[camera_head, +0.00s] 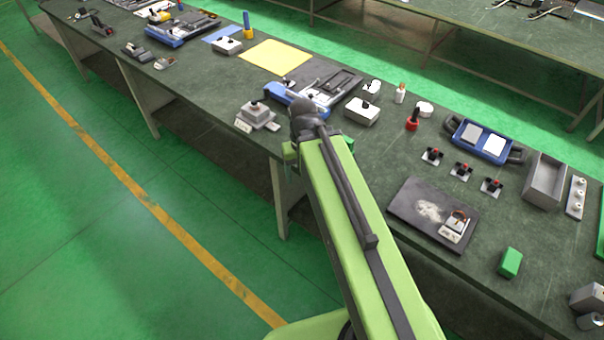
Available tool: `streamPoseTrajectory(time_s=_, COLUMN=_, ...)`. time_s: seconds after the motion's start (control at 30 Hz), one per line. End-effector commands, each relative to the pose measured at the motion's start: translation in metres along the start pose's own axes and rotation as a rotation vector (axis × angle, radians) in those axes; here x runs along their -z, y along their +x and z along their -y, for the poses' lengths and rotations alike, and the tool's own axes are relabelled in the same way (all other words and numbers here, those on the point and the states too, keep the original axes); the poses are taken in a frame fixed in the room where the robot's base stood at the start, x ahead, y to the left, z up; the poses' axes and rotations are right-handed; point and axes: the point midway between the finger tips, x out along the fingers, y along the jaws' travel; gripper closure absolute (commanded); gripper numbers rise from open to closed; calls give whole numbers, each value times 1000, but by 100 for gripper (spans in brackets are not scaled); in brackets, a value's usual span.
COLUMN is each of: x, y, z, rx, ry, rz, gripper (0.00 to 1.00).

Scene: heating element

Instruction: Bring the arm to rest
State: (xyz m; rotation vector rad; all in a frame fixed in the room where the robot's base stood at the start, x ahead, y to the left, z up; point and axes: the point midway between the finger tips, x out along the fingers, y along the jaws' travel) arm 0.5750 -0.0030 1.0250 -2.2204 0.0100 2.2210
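My green arm (360,230) reaches up from the bottom of the head view, across the front edge of the long dark green workbench (420,150). A dark grey joint (305,120) is at its far end, in front of the bench's left part. I cannot make out any gripper fingers, and nothing held shows. The far end of the arm covers part of a blue-framed fixture (285,94) behind it.
A grey box with a black knob (257,114) stands left of the arm's end. On the right are a dark plate (410,205) with a small device, a green block (510,262), a blue tray (480,140) and a grey bin (545,180). The green floor (80,230) at left is clear.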

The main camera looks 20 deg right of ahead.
Motion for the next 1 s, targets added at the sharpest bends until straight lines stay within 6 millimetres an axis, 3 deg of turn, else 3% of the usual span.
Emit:
streamPoseTrajectory(time_s=0.27, x=-1, y=1, z=5, rx=2, ry=-8, rz=0, gripper=32)
streamPoseTrajectory(time_s=0.53, x=-2, y=51, z=6, rx=2, ry=-7, rz=0, gripper=32)
streamPoseTrajectory(time_s=1.0, x=-2, y=44, z=6, rx=2, ry=-7, rz=0, gripper=32)
